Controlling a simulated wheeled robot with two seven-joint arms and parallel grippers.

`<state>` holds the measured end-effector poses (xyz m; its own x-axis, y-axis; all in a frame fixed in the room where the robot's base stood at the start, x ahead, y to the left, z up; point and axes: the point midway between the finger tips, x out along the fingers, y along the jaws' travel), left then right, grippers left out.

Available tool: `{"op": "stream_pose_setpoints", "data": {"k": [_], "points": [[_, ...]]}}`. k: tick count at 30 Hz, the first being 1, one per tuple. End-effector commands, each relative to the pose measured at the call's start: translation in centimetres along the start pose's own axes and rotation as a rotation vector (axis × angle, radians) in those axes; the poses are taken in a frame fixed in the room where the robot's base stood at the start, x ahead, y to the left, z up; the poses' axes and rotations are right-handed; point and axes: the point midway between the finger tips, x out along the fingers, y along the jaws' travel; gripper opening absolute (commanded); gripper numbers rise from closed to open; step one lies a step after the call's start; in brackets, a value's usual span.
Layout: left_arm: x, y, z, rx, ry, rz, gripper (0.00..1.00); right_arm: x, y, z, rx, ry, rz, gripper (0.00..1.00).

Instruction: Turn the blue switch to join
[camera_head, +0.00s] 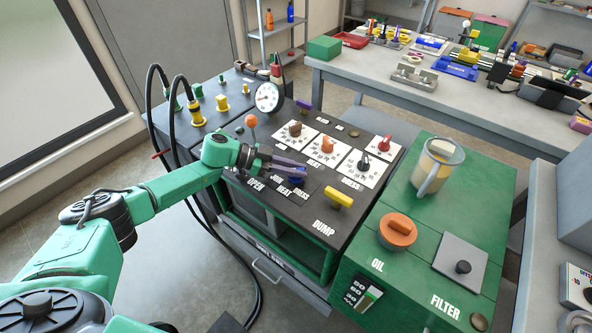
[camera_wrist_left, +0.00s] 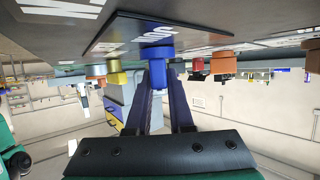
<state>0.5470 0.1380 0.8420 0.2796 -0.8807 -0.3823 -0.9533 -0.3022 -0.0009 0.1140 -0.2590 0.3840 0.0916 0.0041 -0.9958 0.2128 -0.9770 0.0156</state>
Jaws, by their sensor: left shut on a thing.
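The blue switch (camera_head: 290,182) sits on the dark top panel of the cart, behind the JOIN, HEAT and DRESS labels. My left gripper (camera_head: 289,170) reaches it from the left, its dark purple fingers over the panel and partly covering the switch. In the left wrist view, which shows the panel upside down, the blue switch (camera_wrist_left: 158,53) has its round base against the panel. The left gripper's fingers (camera_wrist_left: 160,78) are shut on its handle. The exact angle of the handle is hard to tell. My right gripper is in neither view.
A yellow switch (camera_head: 339,195) by DUMP stands to the right. White dial plates with brown, orange and red knobs (camera_head: 327,146) lie behind. A lever with an orange ball (camera_head: 251,120) and a gauge (camera_head: 268,97) stand farther back. A green cabinet (camera_head: 410,275) with a jug adjoins the right.

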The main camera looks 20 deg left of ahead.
Motion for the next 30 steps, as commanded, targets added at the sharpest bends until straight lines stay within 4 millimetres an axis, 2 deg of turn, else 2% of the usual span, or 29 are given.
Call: {"op": "stream_pose_setpoints", "data": {"k": [9,10,12,23,26,30], "points": [[0.1,0.1,0.0,0.001,0.0,0.004,0.0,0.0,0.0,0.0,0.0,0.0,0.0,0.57],[0.1,0.1,0.0,0.001,0.0,0.004,0.24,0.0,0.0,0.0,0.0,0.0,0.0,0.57],[0.1,0.1,0.0,0.001,0.0,0.004,0.5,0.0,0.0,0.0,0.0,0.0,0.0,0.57],[-0.2,0.0,0.0,0.0,-0.001,0.002,0.5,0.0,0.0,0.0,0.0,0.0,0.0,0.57],[-1.1,0.0,0.1,0.0,-0.002,0.0,0.5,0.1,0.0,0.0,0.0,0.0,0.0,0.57],[-3.9,-0.1,0.2,0.0,-0.003,-0.001,0.5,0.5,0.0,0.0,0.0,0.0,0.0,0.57]]}}
